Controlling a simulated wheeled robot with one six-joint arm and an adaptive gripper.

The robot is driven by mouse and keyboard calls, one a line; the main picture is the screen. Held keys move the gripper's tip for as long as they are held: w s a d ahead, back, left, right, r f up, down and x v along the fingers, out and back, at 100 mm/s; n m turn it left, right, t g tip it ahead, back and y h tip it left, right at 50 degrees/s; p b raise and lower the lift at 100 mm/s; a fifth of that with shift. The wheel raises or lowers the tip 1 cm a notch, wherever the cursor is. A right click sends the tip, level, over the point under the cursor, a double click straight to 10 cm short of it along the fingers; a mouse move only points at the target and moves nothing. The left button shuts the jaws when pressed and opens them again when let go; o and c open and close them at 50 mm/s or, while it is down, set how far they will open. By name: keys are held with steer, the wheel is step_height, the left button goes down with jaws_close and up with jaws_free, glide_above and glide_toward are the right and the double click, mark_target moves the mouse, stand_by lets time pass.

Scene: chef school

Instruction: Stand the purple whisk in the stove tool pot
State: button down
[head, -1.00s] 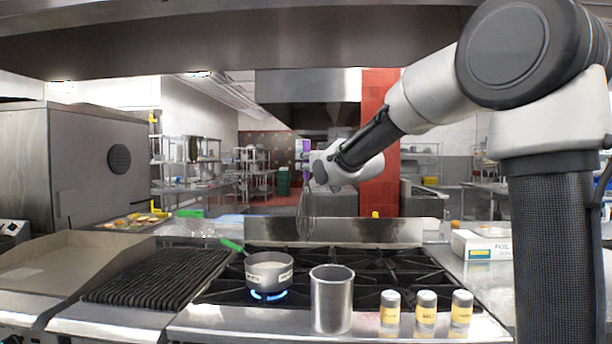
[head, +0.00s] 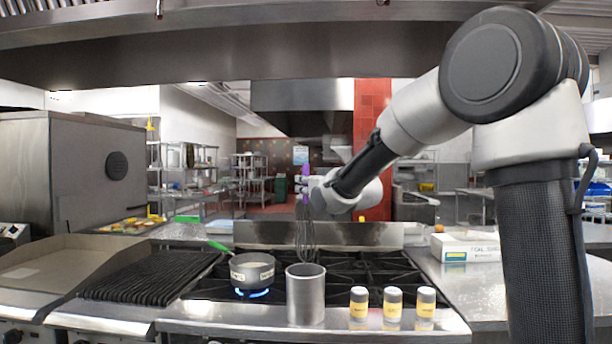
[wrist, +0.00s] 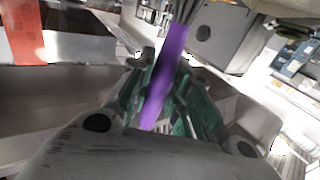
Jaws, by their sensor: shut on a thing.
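The purple whisk (head: 306,185) hangs upright in the head view, its wire end (head: 306,240) pointing down. My gripper (head: 308,193) is shut on its purple handle. The wrist view shows the handle (wrist: 168,75) between the fingers of my gripper (wrist: 163,95). The stove tool pot (head: 306,296) is a plain steel cylinder standing at the front of the stove. The whisk's wires appear just above the pot's rim in the picture; I cannot tell their exact depth. The inside bottom of the pot is hidden.
A saucepan (head: 252,271) with a green handle sits over a lit blue flame left of the pot. Several yellow-labelled shakers (head: 392,305) stand to its right. A foil box (head: 468,248) is on the right counter. The hood (head: 250,55) hangs above.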

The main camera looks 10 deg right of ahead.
mark_target(310, 236)
steer(key=shift+f, duration=7.4)
steer(key=c, duration=1.2)
jaws_free()
steer(key=shift+c, duration=0.2)
